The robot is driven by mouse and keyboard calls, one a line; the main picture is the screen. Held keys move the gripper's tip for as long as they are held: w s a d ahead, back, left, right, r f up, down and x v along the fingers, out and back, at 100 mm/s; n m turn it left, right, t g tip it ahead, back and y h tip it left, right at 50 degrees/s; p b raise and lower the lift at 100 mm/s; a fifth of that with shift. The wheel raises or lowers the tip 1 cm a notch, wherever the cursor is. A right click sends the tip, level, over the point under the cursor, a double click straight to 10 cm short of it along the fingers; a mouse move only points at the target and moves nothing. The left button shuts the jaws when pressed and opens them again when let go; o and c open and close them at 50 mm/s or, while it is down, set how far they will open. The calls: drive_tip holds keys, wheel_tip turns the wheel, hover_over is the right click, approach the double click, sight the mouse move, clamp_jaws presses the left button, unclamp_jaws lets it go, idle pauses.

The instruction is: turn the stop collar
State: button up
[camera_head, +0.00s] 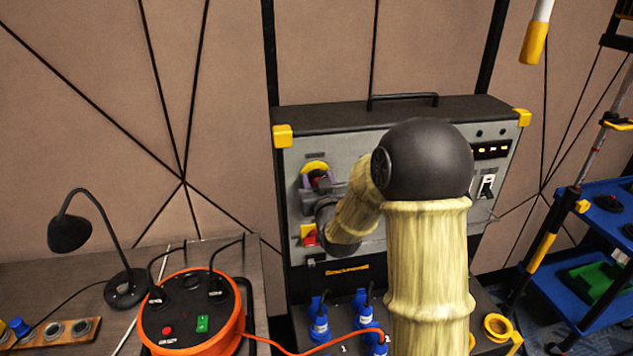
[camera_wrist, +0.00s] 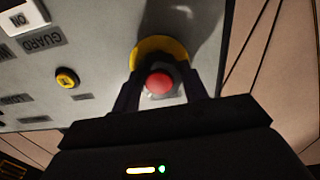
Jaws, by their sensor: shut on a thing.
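The stop shows in the wrist view as a round red button (camera_wrist: 159,83) in front of a yellow backing disc (camera_wrist: 158,46). A grey collar (camera_wrist: 181,78) shows around the button, partly hidden by the fingers. My gripper (camera_wrist: 165,88) is shut on the collar, one finger on each side of the red button. In the head view the yellow backing disc (camera_head: 314,166) is at the upper left of the grey panel, and my gripper (camera_head: 319,184) is in front of it. My arm hides part of the panel there.
A red and yellow switch (camera_head: 308,235) sits just below my gripper on the panel (camera_head: 365,258). A yellow button (camera_wrist: 67,78) lies left in the wrist view. Blue plugs (camera_head: 319,322), an orange cable reel (camera_head: 190,312) and a desk lamp (camera_head: 72,232) stand lower and left.

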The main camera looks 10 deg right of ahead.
drive_tip(key=o, duration=1)
drive_tip(key=shift+w+d+f, duration=0.1)
drive_tip(key=shift+w+f, duration=0.05)
drive_tip(key=shift+s, duration=0.2)
drive_tip(key=s+b, duration=1.2)
drive_tip(key=s, duration=0.5)
drive_tip(key=shift+s+b, duration=0.15)
drive_tip(key=shift+b, duration=0.25)
